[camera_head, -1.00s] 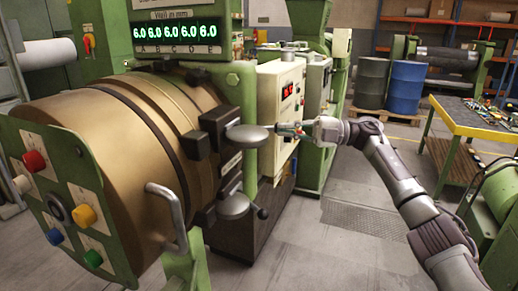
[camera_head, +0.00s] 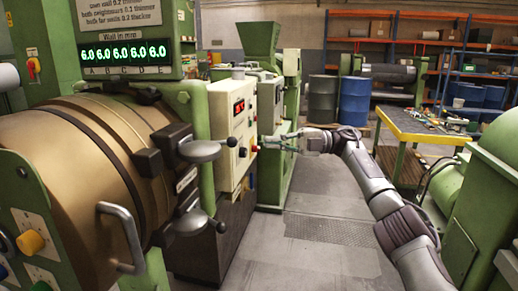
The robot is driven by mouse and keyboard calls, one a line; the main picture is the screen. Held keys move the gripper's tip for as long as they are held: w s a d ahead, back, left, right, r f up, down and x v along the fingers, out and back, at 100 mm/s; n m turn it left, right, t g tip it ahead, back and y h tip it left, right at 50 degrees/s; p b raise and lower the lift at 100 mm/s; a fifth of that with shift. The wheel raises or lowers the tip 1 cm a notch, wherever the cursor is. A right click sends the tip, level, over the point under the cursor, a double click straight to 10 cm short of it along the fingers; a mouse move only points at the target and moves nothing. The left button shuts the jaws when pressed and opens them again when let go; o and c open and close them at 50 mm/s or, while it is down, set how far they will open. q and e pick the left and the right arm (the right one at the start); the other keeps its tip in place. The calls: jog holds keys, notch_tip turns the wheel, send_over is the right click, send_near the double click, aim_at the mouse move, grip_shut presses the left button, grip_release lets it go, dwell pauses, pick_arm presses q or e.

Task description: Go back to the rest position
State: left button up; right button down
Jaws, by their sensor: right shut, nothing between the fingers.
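My right arm comes in from the lower right. Its gripper (camera_head: 268,145) points left, its thin fingers shut and empty. The fingertips show at the right side of the white control box (camera_head: 233,122), close to its knobs. I cannot tell whether they touch the box. My left gripper is not in view.
The green extruder with a large bronze drum (camera_head: 60,150) and levers (camera_head: 200,150) fills the left. A yellow-edged workbench (camera_head: 420,128) and a green machine (camera_head: 485,200) stand right. Blue barrels (camera_head: 355,100) are behind. Open grey floor (camera_head: 310,255) lies in the middle.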

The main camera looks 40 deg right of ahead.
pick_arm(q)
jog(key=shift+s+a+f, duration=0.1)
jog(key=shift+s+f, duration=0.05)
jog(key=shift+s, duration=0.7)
pick_arm(e)
jog(key=shift+s+d, duration=0.15)
jog(key=shift+d, duration=0.1)
